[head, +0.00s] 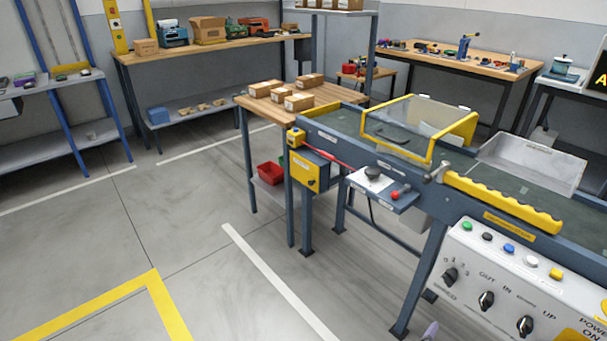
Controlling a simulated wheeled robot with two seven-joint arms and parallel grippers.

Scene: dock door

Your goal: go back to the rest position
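Neither of my grippers can be made out in the head view, and no arm clearly shows. A small pale lilac shape (430,331) pokes in at the bottom edge, below the conveyor frame; too little of it shows to tell what it is. The task names no object. The nearest thing is a white control panel (470,262) at the lower right, with coloured buttons on top and black knobs on its front.
A conveyor (340,126) with a yellow-framed guard (456,136) and a grey bin (530,163) runs across the right. A wooden table (326,92) with small cartons stands behind its left end. A red bin (270,173) sits low beneath. Open floor (120,235) lies at left.

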